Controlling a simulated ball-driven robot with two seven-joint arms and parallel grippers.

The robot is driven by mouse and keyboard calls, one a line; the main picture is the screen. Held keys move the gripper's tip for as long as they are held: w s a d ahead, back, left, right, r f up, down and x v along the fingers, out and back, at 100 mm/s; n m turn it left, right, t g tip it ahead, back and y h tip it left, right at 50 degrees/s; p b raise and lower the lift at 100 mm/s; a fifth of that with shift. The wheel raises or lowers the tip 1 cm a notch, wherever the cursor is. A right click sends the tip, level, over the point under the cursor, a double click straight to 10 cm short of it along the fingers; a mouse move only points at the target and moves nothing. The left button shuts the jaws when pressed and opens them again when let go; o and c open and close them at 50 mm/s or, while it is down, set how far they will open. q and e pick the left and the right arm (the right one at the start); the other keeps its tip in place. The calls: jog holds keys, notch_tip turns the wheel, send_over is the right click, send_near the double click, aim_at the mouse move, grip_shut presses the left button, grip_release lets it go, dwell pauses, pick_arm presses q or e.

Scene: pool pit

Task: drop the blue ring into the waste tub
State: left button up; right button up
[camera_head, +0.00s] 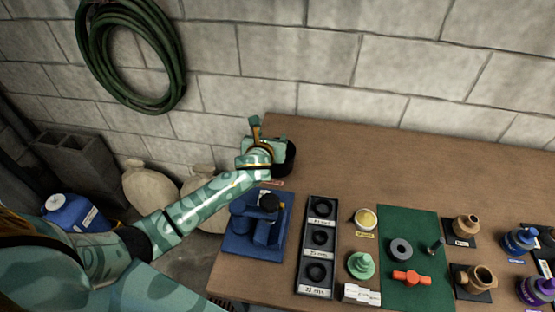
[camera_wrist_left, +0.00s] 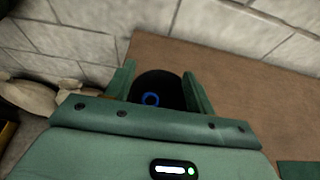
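The waste tub (camera_head: 290,157) is a black round container at the back left corner of the bench, partly hidden by my left gripper. The wrist view looks down into the tub (camera_wrist_left: 172,82). The blue ring (camera_wrist_left: 151,99) shows as a small blue loop against the tub's dark inside; I cannot tell whether it rests on the bottom. My left gripper (camera_head: 262,143) is over the tub. In the wrist view its two fingers (camera_wrist_left: 158,78) stand wide apart with the ring clear of both. The blue ring is hidden in the head view. My right gripper is not in view.
A blue pump (camera_head: 265,222) stands in front of the tub. A black tray (camera_head: 334,240) with dark rings, a yellow-filled cup (camera_head: 366,219) and a green mat (camera_head: 415,218) lie to its right. The wall (camera_head: 290,60) is close behind; the bench's back middle is clear.

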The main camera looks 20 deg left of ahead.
pick_arm(q)
jog(key=p+v, duration=0.4)
jog(key=v, duration=1.2)
jog(key=shift+s, duration=0.15)
jog(key=shift+d+f, duration=0.1)
jog(key=shift+d, duration=0.1)
